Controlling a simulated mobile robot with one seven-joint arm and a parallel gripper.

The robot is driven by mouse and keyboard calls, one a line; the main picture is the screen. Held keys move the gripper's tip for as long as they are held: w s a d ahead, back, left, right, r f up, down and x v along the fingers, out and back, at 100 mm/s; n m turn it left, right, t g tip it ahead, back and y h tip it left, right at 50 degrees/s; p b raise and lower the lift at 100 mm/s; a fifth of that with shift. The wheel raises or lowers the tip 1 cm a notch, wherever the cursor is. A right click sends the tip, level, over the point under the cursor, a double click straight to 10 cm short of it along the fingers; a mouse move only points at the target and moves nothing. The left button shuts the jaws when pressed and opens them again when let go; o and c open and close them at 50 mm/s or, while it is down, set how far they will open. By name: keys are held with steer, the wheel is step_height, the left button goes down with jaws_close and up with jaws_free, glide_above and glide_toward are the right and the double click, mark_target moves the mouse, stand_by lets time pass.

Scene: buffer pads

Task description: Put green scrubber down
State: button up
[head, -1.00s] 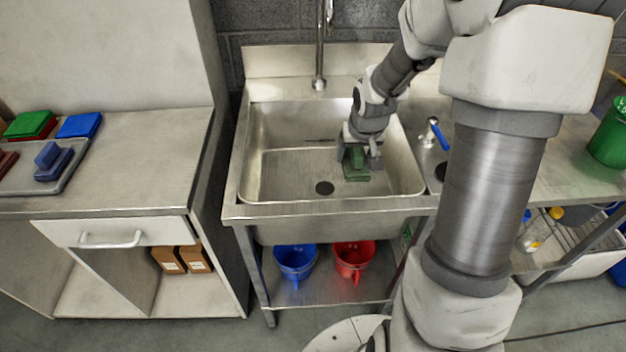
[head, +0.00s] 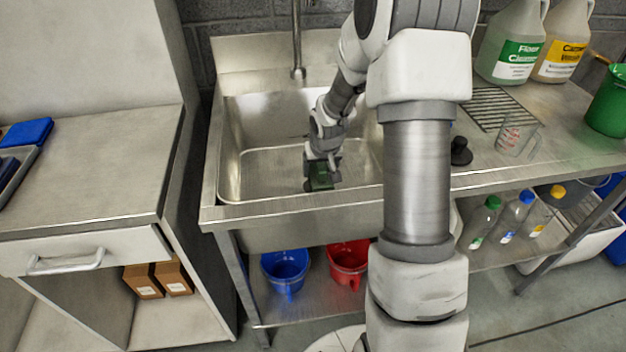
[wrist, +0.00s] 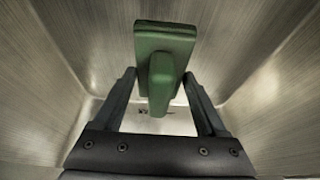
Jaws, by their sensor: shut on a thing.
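The green scrubber (head: 321,178) is a flat green pad with a raised grip. My gripper (head: 323,172) is shut on it, inside the metal sink (head: 290,208), near the sink's front wall. In the wrist view, the scrubber (wrist: 165,45) shows with its grip between the two dark fingers of my gripper (wrist: 160,82). The sink's walls surround it there. I cannot tell whether the pad touches the sink floor.
The faucet (head: 297,45) stands behind the sink. A counter with a blue scrubber (head: 27,132) is at left. At right are a drain rack (head: 500,105), a clear measuring jug (head: 515,138), large jugs (head: 513,45) and a green bucket (head: 608,102). Blue (head: 285,268) and red (head: 349,262) buckets sit below.

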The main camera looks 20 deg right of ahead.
steer(key=w+f, duration=0.1)
steer(key=w, duration=0.1)
steer(key=w+f, duration=0.1)
steer(key=w, duration=0.1)
steer(key=w+f+b, duration=0.1)
steer(key=w, duration=0.1)
steer(key=shift+d+f, duration=0.3)
steer(key=shift+w+f+b, duration=0.1)
steer(key=shift+f+b, duration=0.65)
steer(key=shift+f, duration=1.25)
steer(key=shift+f, duration=0.1)
